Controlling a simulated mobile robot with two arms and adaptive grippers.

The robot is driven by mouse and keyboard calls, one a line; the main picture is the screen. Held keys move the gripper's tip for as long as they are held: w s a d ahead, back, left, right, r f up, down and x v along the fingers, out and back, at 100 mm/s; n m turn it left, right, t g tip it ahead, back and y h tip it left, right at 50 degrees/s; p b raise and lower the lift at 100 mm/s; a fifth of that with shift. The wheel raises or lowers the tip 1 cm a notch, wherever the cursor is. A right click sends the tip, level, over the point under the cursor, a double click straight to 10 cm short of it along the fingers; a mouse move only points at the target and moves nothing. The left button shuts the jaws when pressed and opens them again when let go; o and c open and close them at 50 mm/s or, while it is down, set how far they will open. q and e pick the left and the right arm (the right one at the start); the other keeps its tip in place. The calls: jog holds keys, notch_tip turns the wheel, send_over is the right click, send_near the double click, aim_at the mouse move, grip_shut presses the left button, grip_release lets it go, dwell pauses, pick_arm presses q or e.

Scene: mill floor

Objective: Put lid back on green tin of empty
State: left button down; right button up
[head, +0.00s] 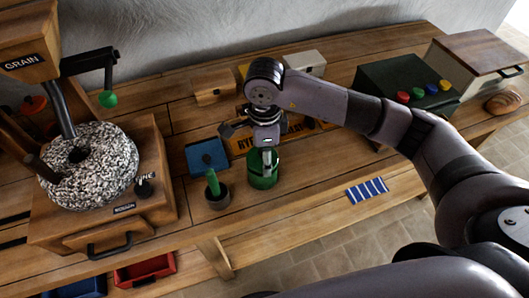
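The green tin (263,176) stands upright on the wooden bench near its front edge, right of a small dark cup. My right gripper (265,150) points down at the tin's top, with the arm reaching in from the right. The gripper covers the tin's upper part, so I cannot tell whether its fingers are open or shut, or whether they touch the tin. I cannot make out a separate lid; it may be hidden by the gripper. My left gripper is not in view.
A dark cup holding a green-handled item (213,184) and a blue box (206,157) stand left of the tin. The stone mill (88,165) is further left. A blue striped cloth (367,190) lies right. A dark green box with coloured knobs (405,80) stands behind.

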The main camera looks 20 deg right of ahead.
jog(key=shift+f+b, duration=0.2)
jog(key=shift+b, duration=0.6)
dwell(0.8)
dwell(0.3)
jog(key=o, duration=1.1)
jog(key=shift+o, duration=0.2)
jog(key=shift+o, duration=1.3)
jog(key=shift+r, duration=0.1)
jog(key=shift+r+p, duration=1.6)
jog(key=shift+r, duration=1.85)
